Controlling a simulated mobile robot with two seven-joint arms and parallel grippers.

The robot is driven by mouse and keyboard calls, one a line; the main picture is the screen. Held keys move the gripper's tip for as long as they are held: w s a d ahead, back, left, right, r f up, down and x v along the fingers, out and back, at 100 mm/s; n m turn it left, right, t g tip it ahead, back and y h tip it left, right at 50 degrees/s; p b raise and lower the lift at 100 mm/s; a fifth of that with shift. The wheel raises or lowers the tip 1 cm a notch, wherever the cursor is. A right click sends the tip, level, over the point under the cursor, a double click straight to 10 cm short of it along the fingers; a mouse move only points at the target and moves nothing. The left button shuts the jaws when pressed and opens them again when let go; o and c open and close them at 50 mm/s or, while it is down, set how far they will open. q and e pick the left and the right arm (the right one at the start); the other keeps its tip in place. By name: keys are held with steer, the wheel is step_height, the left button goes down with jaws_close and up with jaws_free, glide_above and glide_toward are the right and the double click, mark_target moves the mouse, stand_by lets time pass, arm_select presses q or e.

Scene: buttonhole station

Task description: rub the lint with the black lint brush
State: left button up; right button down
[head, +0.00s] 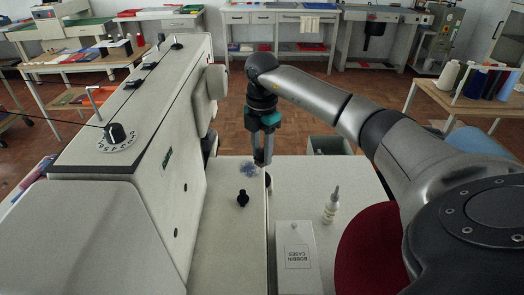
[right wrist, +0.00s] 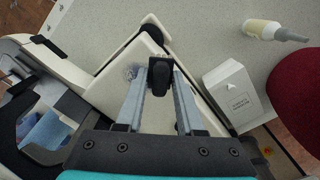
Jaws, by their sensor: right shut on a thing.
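The lint (head: 249,169) is a small blue-grey fuzzy patch on the pale bed of the sewing machine (head: 228,225). It also shows in the right wrist view (right wrist: 131,72), just left of the fingertips. My right gripper (head: 263,160) points down at the far end of the bed, close beside the lint on its right. It is shut on the black lint brush (right wrist: 160,78), which shows dark between the fingertips in the right wrist view. In the head view the brush is hard to make out. I cannot tell whether it touches the bed. My left gripper is out of view.
A small black knob-like piece (head: 242,198) stands on the bed, nearer than the lint. The machine's tall body (head: 150,150) walls off the left. To the right are a white bobbin-case box (head: 297,258), a small bottle (head: 331,206) and a red round thing (head: 368,250).

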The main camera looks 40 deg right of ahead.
stand_by(0.4)
steer(key=shift+f+b, duration=0.4)
steer(key=shift+f, duration=0.65)
